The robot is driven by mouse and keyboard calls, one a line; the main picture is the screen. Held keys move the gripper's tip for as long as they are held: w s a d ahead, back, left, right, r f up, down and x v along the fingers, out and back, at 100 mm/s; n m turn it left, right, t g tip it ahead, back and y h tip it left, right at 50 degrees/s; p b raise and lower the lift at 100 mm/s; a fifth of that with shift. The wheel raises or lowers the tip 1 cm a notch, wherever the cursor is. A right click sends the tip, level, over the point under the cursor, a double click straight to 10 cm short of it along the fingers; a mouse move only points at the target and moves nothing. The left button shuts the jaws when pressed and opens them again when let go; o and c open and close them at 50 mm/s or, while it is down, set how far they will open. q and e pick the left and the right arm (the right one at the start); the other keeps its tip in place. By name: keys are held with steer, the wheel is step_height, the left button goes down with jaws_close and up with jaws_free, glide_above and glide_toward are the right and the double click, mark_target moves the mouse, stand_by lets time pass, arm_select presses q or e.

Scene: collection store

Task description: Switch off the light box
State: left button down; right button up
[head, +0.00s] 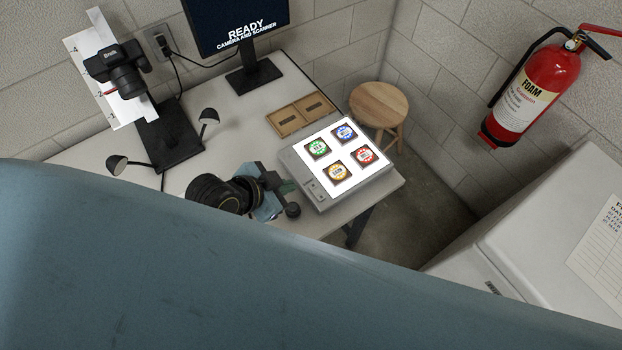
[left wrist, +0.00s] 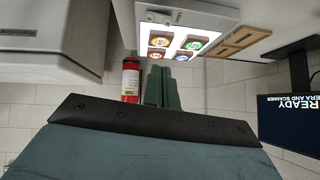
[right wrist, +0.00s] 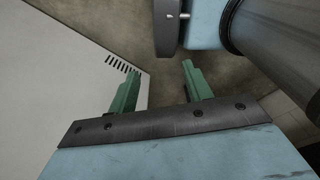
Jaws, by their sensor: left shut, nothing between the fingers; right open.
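The light box (head: 331,203) stands on the table's right end. Its white panel is lit and carries several dark-framed slides, with green, blue, orange and red labels. Small controls (head: 313,187) show on its near-left edge; I cannot read the switch position. It also appears upside down at the top of the left wrist view (left wrist: 222,13). My left gripper (head: 287,187) is close beside the box's left edge, partly hidden by its own wrist. Its green fingers (left wrist: 163,88) are shut and empty; contact is unclear. My right gripper (right wrist: 160,88) is open and empty, outside the head view.
A brown two-part tray (head: 300,114) lies behind the box. A camera stand (head: 168,138) with lamps and a monitor (head: 237,25) stand further left. A stool (head: 379,104), extinguisher (head: 530,90) and pale cabinet (head: 550,235) are to the right. My blue arm covers the foreground.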

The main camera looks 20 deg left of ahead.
arm_select(q)
steer(key=b, duration=0.1)
glide_above(309, 186)
steer(key=s, duration=0.2)
steer(key=f, duration=0.6)
steer(key=shift+d+f, duration=0.35)
steer(key=shift+d, duration=0.05)
steer(key=f, duration=0.3)
steer(key=shift+w+f+b, duration=0.15)
steer(key=shift+w+b, duration=0.1)
steer(key=shift+b, duration=0.1)
steer(key=shift+a+f, duration=0.1)
steer(key=shift+f, duration=0.45)
arm_select(e)
steer(key=shift+w+f, duration=0.6)
steer(key=shift+f, duration=0.3)
